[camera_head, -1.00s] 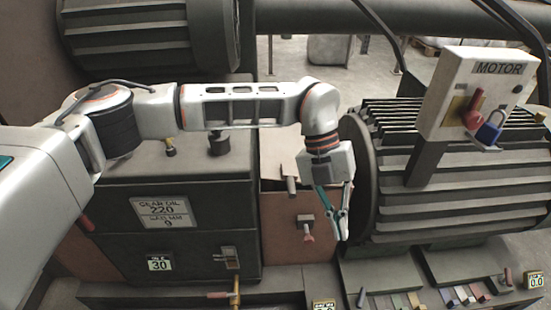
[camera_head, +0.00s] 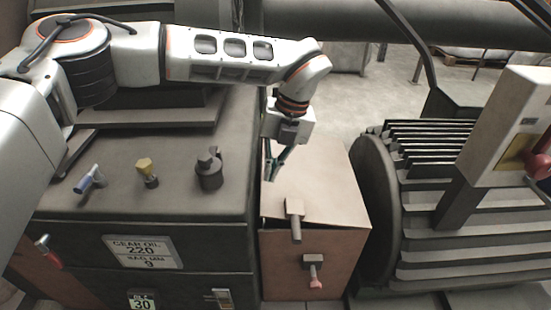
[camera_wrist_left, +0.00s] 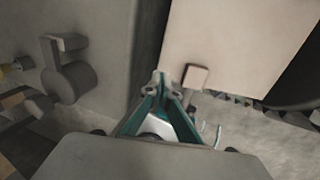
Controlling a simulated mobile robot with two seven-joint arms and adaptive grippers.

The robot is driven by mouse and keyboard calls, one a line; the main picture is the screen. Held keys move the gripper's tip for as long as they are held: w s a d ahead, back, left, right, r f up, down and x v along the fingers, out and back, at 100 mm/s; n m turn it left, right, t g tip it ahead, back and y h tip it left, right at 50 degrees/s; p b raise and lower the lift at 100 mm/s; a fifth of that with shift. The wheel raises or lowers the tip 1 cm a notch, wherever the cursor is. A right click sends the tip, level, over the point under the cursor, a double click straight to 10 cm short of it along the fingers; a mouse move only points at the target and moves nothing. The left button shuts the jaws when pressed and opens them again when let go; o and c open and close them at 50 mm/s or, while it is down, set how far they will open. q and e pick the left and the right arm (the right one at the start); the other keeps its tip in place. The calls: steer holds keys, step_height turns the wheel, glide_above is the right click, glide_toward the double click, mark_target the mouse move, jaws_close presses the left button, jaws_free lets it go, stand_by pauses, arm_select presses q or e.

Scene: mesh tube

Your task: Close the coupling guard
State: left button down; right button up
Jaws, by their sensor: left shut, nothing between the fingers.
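The coupling guard (camera_head: 310,262) is a reddish-brown box between the gearbox and the motor. Its pale lid (camera_head: 335,195) lies over the top, with a thin dark gap under its front edge. A grey handle (camera_head: 294,212) sticks out at the lid's front. A latch with a pink grip (camera_head: 314,272) is on the front face below. My left gripper (camera_head: 271,172) is shut and empty, pointing down at the lid's left side; contact cannot be told. In the left wrist view, its fingertips (camera_wrist_left: 163,88) are beside the lid (camera_wrist_left: 235,45) and its handle (camera_wrist_left: 196,76). My right gripper is not in view.
The gearbox (camera_head: 180,215) stands left, with a blue-handled fitting (camera_head: 89,179), a yellow-topped plug (camera_head: 147,172) and a dark cap (camera_head: 209,170) on top. The finned motor (camera_head: 430,245) and its switch box (camera_head: 513,125) stand close on the right.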

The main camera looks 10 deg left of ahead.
mark_target(261, 202)
arm_select(q)
steer(key=b+x, duration=0.1)
steer(key=x, duration=0.6)
steer(key=shift+f, duration=0.45)
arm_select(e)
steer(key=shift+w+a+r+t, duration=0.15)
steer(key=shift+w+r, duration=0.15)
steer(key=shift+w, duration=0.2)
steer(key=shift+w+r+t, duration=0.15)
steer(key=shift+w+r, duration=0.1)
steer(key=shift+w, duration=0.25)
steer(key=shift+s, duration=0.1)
arm_select(q)
steer(key=x, duration=0.3)
steer(key=shift+s+a+f, duration=0.1)
steer(key=shift+a+f, duration=0.2)
steer(key=shift+f, duration=0.2)
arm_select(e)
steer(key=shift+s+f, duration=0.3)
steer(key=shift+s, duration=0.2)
